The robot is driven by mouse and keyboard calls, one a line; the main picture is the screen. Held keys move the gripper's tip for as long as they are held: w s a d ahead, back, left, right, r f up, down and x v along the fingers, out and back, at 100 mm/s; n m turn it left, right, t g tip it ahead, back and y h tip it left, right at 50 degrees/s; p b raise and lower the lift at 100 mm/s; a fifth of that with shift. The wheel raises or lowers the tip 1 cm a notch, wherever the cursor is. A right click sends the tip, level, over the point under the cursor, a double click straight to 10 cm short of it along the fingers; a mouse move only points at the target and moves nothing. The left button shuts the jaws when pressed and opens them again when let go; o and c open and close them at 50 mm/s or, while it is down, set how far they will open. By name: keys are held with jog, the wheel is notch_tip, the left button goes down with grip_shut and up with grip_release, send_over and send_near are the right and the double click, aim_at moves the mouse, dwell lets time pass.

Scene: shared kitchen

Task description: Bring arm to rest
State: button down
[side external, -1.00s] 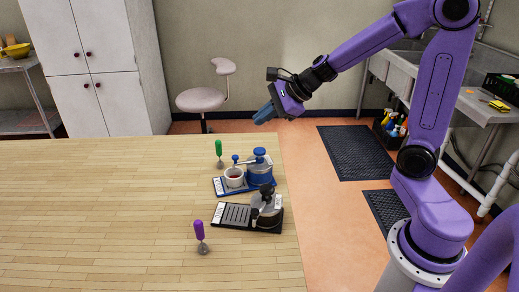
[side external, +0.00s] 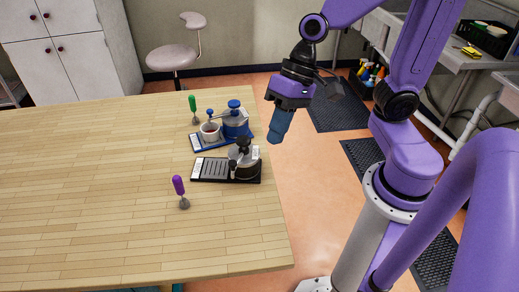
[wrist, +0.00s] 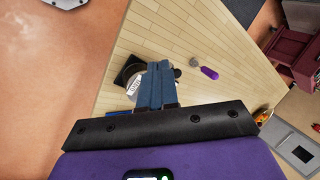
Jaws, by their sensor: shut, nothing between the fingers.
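My gripper (side external: 280,127) is shut and empty, its blue fingers pointing down past the right edge of the wooden table (side external: 110,230), over the floor. My purple arm is folded back near my base. In the wrist view the shut fingers (wrist: 156,84) show in the middle, covering part of the items on the table behind them.
A stool (side external: 174,55) and sink counter (side external: 430,37) stand behind. The table's left side is clear.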

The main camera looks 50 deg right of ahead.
jog(key=s+d+f+n+h, duration=0.1)
jog(key=s+d+n+h, duration=0.3)
jog(key=s+n, duration=0.5)
jog(key=d+n, duration=0.1)
jog(key=n, duration=0.3)
jog(key=shift+d+f+h, duration=0.3)
jog(key=shift+d+h, duration=0.1)
